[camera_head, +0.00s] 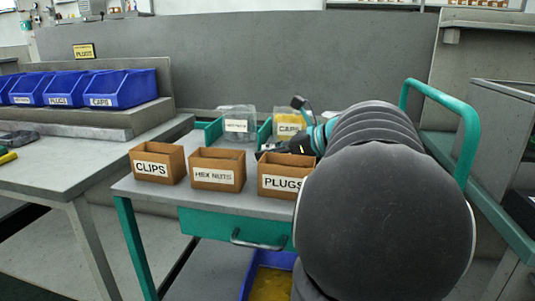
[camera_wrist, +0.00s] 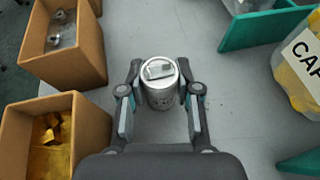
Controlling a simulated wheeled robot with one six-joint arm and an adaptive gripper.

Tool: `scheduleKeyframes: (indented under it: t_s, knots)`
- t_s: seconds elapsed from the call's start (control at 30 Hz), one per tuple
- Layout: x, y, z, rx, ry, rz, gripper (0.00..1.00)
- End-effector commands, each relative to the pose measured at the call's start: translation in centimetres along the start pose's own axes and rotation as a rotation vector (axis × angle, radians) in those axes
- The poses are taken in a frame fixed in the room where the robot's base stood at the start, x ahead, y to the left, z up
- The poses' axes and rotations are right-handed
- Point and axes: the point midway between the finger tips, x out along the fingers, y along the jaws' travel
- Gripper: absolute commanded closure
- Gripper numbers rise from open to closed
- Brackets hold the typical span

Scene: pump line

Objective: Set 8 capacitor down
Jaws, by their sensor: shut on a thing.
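The capacitor (camera_wrist: 161,95) is a short silver can, seen from above in the wrist view with its flat metal top showing. My gripper (camera_wrist: 160,72) is shut on it, with one finger on each side. The can looks upright over the grey tabletop (camera_wrist: 150,30); I cannot tell whether its base touches the surface. In the head view my gripper (camera_head: 290,146) is low over the cart top behind the PLUGS box (camera_head: 282,183). The can is hidden there.
Open brown boxes labelled CLIPS (camera_head: 152,169) and HEX NUTS (camera_head: 216,175) line the cart's front edge. Behind stand a clear bin (camera_head: 238,112) and a CAPS bin (camera_head: 288,116) by teal dividers. Blue bins (camera_head: 120,90) sit on the left bench. Bare tabletop surrounds the can.

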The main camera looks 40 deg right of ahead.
Motion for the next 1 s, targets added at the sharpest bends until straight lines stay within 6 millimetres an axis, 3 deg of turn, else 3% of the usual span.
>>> scheduleKeyframes:
  t_s: [0.23, 0.27, 0.33, 0.37, 0.73, 1.0]
  knots:
    - [0.2, 0.1, -0.2, 0.0, 0.0, 0.002, 1.0]
    - [0.2, 0.1, -0.2, -0.001, 0.0, 0.002, 0.62]
    - [0.2, 0.1, -0.2, -0.001, 0.0, 0.002, 0.45]
    - [0.2, 0.1, -0.2, -0.001, 0.0, 0.002, 0.42]
    - [-0.1, 0.0, 0.2, -0.001, 0.0, 0.0, 0.42]
    - [-4.2, -0.1, 0.1, 0.0, 0.001, -0.003, 0.42]
